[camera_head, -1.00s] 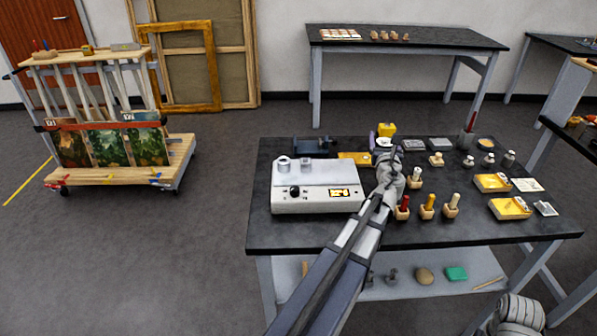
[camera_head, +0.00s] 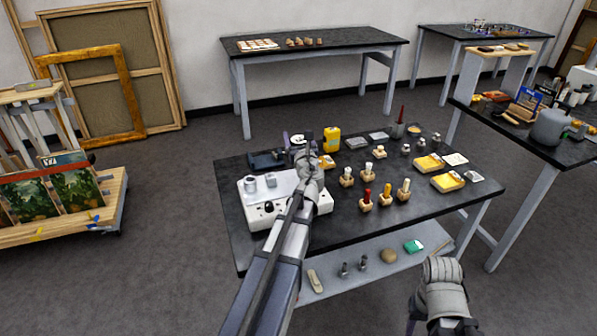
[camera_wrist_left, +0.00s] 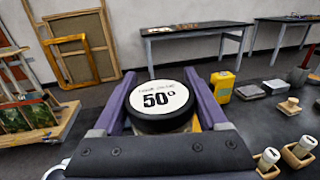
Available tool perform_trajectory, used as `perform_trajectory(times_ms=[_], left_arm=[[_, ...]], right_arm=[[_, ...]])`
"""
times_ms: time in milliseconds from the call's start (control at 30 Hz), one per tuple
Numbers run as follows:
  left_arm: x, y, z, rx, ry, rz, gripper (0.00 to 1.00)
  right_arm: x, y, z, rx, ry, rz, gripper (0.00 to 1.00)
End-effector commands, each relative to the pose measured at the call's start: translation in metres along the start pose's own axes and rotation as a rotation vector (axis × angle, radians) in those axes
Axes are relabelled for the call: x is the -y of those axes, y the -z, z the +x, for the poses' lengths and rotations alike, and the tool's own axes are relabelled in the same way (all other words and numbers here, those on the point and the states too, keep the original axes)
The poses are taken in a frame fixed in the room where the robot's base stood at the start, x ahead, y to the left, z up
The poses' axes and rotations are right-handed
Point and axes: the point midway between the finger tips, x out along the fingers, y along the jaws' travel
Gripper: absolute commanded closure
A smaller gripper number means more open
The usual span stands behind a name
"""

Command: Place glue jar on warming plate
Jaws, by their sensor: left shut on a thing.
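My left gripper (camera_head: 301,147) is shut on the glue jar (camera_head: 297,139). In the left wrist view the round jar (camera_wrist_left: 160,98) sits between two purple fingers; its white top reads "50°" and has a dark rim. Its lower body is mostly hidden.
A yellow container (camera_head: 332,139) stands just right of the jar. Tools in wooden blocks (camera_head: 386,195) stand right of the plate. Yellow trays (camera_head: 447,181) lie at the right of the dark table (camera_head: 330,232). A dark device (camera_head: 266,160) sits behind the plate.

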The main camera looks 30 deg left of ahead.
Motion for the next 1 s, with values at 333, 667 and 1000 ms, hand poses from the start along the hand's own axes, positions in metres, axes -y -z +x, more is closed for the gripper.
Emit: perform_trajectory(times_ms=[333,667,1000], left_arm=[[0.002,0.006,0.000,0.000,0.000,0.000,0.91],[0.002,0.053,0.000,0.000,0.000,0.000,0.91],[0.002,0.062,0.000,0.000,0.000,0.000,0.91]], right_arm=[[0.001,0.000,0.006,0.000,0.000,0.000,0.50],[0.005,0.003,0.053,0.000,0.000,-0.001,0.50],[0.006,0.004,0.062,0.000,0.000,-0.001,0.50]])
